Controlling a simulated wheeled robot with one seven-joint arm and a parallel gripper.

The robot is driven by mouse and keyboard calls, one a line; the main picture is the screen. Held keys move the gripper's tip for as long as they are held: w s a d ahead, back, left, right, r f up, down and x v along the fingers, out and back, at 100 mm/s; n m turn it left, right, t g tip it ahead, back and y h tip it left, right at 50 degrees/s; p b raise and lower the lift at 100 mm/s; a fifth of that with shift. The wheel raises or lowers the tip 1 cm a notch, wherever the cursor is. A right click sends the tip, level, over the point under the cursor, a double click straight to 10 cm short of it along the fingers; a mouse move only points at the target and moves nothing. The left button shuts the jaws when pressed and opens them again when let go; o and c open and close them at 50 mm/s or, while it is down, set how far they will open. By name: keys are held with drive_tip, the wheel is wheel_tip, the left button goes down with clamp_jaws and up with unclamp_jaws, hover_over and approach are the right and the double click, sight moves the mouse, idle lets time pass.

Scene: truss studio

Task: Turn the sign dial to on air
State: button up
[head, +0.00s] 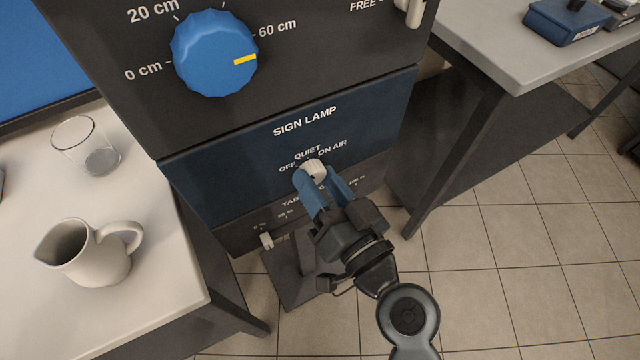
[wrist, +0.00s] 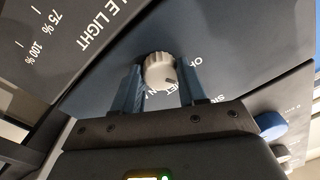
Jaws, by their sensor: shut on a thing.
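The sign dial (head: 313,170) is a small white ribbed knob on the blue SIGN LAMP panel (head: 230,175). Its labels are OFF at left, QUIET above and ON AIR at right. My gripper (head: 316,181) has its blue fingers on either side of the knob and is shut on it. In the wrist view the dial (wrist: 157,71) sits between the fingers. A dark mark on its face lies on the side near the QUIET lettering; its exact setting is hard to tell. The fingers partly cover the labels in the wrist view.
A large blue knob (head: 214,54) is on the panel above. A TABLE LIGHT slider (head: 267,240) is below. A glass (head: 87,147) and a cream pitcher (head: 90,252) stand on the left table. A grey table (head: 540,45) stands at right, with open tiled floor below.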

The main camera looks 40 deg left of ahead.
drive_tip(key=m, duration=0.3)
drive_tip(key=shift+d+m+b, duration=0.1)
drive_tip(key=shift+m+b, duration=0.2)
drive_tip(key=shift+m, duration=0.1)
drive_tip(key=m, duration=0.3)
drive_tip(key=shift+m, duration=0.4)
drive_tip(key=m+p, duration=0.1)
drive_tip(key=m, duration=0.3)
drive_tip(key=shift+m+t, duration=0.3)
drive_tip(key=shift+m+p, duration=0.65)
drive_tip(key=shift+m, duration=1.25)
drive_tip(key=o, duration=1.1)
drive_tip(key=shift+s, duration=0.1)
drive_tip(key=shift+c, duration=0.2)
